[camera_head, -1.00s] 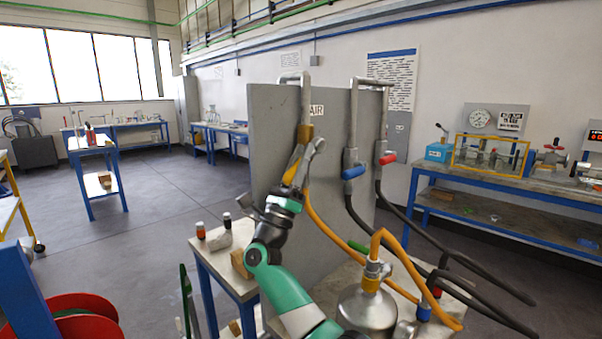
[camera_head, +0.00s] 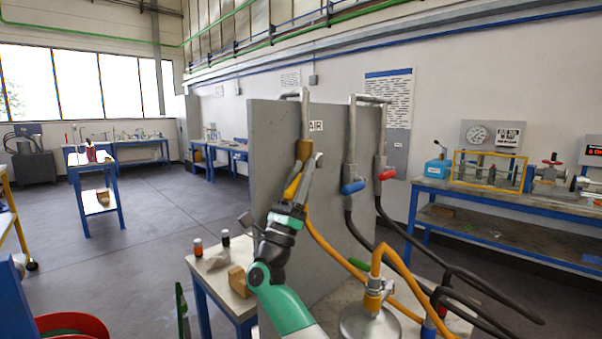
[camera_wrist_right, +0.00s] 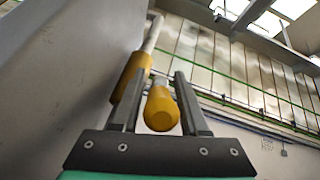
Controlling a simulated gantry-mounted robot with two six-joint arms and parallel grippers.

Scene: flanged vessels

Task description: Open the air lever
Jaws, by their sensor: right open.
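The yellow air lever (camera_head: 292,186) hangs down from its valve on the pipe beside the AIR label (camera_head: 316,126) on the grey panel. My right gripper (camera_head: 308,174) is at the lever, its jaws pointing up. In the right wrist view, the rounded yellow lever end (camera_wrist_right: 161,109) lies between the two open dark fingers (camera_wrist_right: 159,76), with a gap visible at the right finger. The yellow valve body (camera_wrist_right: 131,76) is behind the left finger. Contact with the left finger cannot be told. My left gripper is out of view.
The grey panel (camera_head: 275,150) stands close beside my right gripper. Blue (camera_head: 353,187) and red (camera_head: 387,174) valve handles hang to the right. Orange (camera_head: 335,250) and black hoses run down to a metal vessel (camera_head: 370,326). Small bottles and a wooden block (camera_head: 238,281) sit on the table at left.

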